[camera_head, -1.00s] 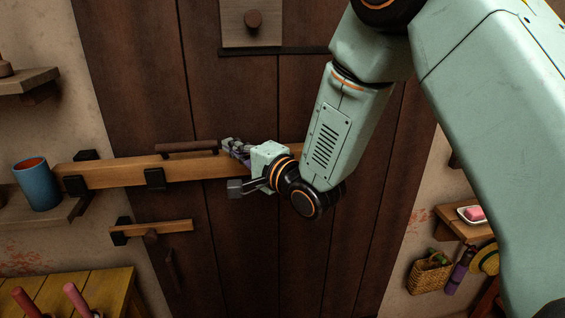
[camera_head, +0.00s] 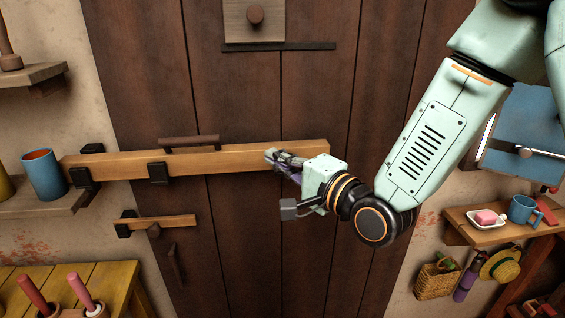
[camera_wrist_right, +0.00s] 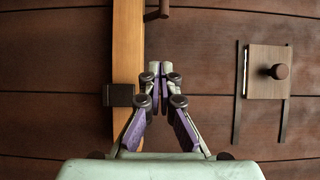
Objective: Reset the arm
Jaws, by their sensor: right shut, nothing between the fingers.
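My right gripper (camera_head: 272,157) is in front of the dark plank door (camera_head: 330,80), by the right part of the long wooden bar (camera_head: 220,163). Its fingers are together with nothing between them. In the right wrist view the closed fingertips (camera_wrist_right: 161,68) show beside the bar (camera_wrist_right: 127,50), with a gap of door between the tips and the bar. My left gripper is not in view.
A small hatch with a knob (camera_head: 255,16) is higher on the door. A shorter latch (camera_head: 165,220) is below the bar. A left shelf holds a blue cup (camera_head: 44,175). A right shelf (camera_head: 480,232) holds soap and a blue mug (camera_head: 524,210). A yellow table (camera_head: 95,280) is low left.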

